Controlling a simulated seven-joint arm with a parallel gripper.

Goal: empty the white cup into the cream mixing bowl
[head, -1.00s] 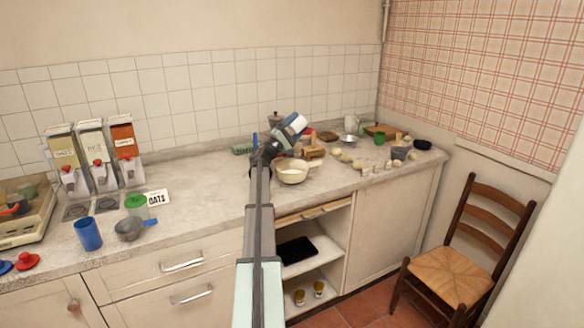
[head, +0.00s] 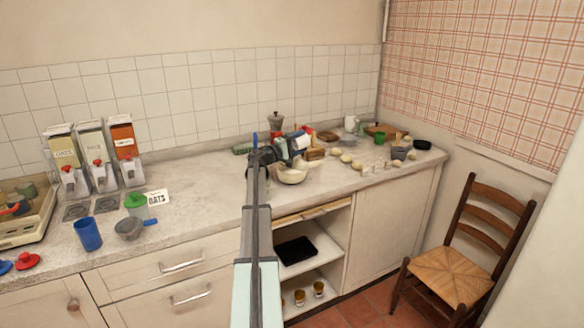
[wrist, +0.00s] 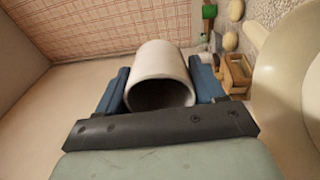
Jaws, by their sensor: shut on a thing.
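The white cup (wrist: 160,62) is between the blue fingers of my gripper (wrist: 162,88) in the wrist view. Its mouth faces the camera and its inside is shaded; I cannot tell what it holds. In the head view my gripper (head: 292,146) is over the back of the cream mixing bowl (head: 292,177), and the arm hides most of the cup. The bowl stands upright on the counter, its left part behind my arm. Its pale curved rim also shows at the right of the wrist view (wrist: 264,82).
A wooden box (head: 314,153) and a moka pot (head: 276,121) stand close to the bowl. Dispensers (head: 95,155) stand at the left; the counter between is mostly clear.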

